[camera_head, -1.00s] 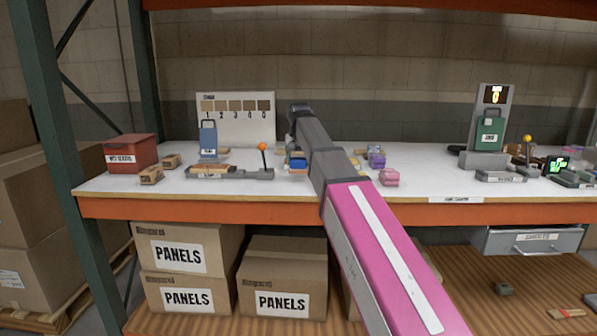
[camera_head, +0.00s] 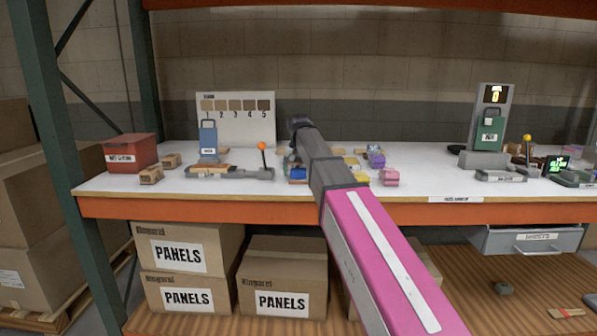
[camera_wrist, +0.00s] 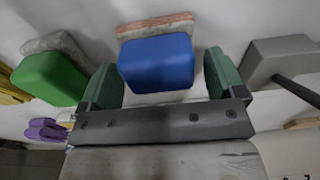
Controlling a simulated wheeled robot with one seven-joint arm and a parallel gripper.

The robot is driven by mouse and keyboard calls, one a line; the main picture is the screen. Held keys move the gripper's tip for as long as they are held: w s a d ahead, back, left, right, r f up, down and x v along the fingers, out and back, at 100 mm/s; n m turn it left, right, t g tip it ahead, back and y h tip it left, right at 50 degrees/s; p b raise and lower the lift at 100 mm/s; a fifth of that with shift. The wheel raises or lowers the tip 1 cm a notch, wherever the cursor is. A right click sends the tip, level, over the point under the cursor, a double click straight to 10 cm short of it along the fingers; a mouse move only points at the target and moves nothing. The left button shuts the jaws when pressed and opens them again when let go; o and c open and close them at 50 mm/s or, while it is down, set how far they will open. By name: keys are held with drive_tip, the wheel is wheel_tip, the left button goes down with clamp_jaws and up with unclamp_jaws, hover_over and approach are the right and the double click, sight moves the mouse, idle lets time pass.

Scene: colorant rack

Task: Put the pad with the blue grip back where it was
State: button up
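The pad with the blue grip (camera_head: 298,174) is at the worktop, just left of my forearm in the head view. In the wrist view its blue grip (camera_wrist: 157,62) fills the space between my green fingertips, with a reddish-tan and grey pad behind it. My gripper (camera_wrist: 163,80) looks open around the grip. The left finger overlaps the grip's left edge, and a narrow gap shows at the right finger. My arm hides most of the gripper in the head view. Whether the pad bears on the worktop is unclear.
In the wrist view, a green-gripped pad (camera_wrist: 50,75) lies close on the left and a grey block with a rod (camera_wrist: 280,60) on the right. The orange-knobbed lever (camera_head: 262,148) stands left of the blue grip. Purple (camera_head: 376,158) and pink (camera_head: 390,177) pads lie right.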

sight(299, 169)
drive_tip(key=shift+r, duration=0.1)
wheel_tip(299, 169, up, 12)
drive_tip(key=shift+s, duration=0.4)
idle(0.4)
